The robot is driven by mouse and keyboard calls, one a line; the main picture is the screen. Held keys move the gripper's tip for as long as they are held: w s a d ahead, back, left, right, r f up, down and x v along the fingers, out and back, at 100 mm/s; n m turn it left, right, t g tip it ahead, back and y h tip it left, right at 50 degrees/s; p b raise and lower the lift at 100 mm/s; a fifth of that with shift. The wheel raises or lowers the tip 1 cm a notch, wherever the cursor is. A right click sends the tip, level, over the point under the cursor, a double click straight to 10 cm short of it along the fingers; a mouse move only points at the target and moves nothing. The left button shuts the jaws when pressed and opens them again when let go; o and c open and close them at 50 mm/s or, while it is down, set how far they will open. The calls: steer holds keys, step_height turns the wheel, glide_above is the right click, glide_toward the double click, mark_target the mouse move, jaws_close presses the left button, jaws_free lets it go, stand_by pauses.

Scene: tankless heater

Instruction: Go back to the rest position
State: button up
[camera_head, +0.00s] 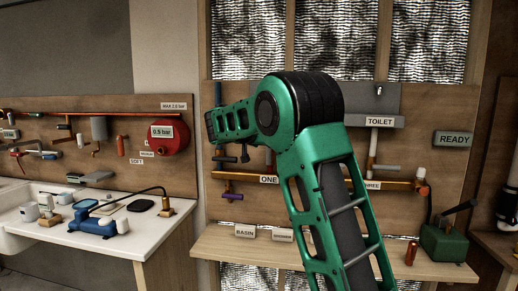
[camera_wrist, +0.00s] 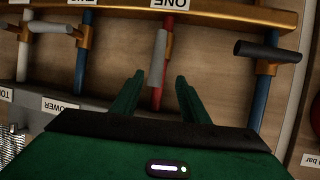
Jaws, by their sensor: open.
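My green arm rises from the bottom middle of the head view, bends at a dark elbow and reaches left in front of the pipe board (camera_head: 235,195). My gripper's jaws are hard to make out there. In the wrist view my gripper (camera_wrist: 158,80) is open, its two green fingers apart and pointing at the board. A red pipe (camera_wrist: 157,98) with a grey lever (camera_wrist: 158,58) shows in the gap between the fingers. Nothing is seen clamped, and I cannot tell how far the pipe is from the fingertips.
In the wrist view a black lever (camera_wrist: 270,52) sits on the right and a copper manifold (camera_wrist: 215,14) runs across the top. In the head view a green box (camera_head: 447,242) stands on the wooden bench (camera_head: 225,249). A sink counter (camera_head: 150,222) with a blue tool (camera_head: 92,222) lies left.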

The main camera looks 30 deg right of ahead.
steer(key=s+f+g+y, duration=0.15)
steer(key=s+f, duration=0.25)
steer(key=s, duration=0.4)
steer(key=s+d+f+n+g+y, duration=0.1)
steer(key=s+f+y, duration=0.15)
steer(key=s, duration=0.55)
steer(key=s+f+g+y, duration=0.15)
steer(key=s+f, duration=0.25)
steer(key=s, duration=0.4)
steer(key=s+a+f+n+g+y, duration=0.1)
steer(key=s+a+f, duration=0.3)
steer(key=s, duration=0.6)
steer(key=s+a+f+n+g+y, duration=0.1)
steer(key=s+a+f, duration=0.3)
steer(key=s, duration=0.6)
steer(key=s+a+f+g+y, duration=0.2)
steer(key=s+a+f+y, duration=0.1)
steer(key=s, duration=0.7)
steer(key=a+f, duration=0.1)
steer(key=a, duration=0.1)
steer(key=shift+s+a+f+n, duration=0.35)
steer(key=shift+s+n, duration=0.05)
steer(key=shift+y, duration=0.25)
steer(key=shift+w+f+g, duration=0.25)
steer(key=shift+w+g, duration=0.05)
steer(key=shift+w, duration=0.35)
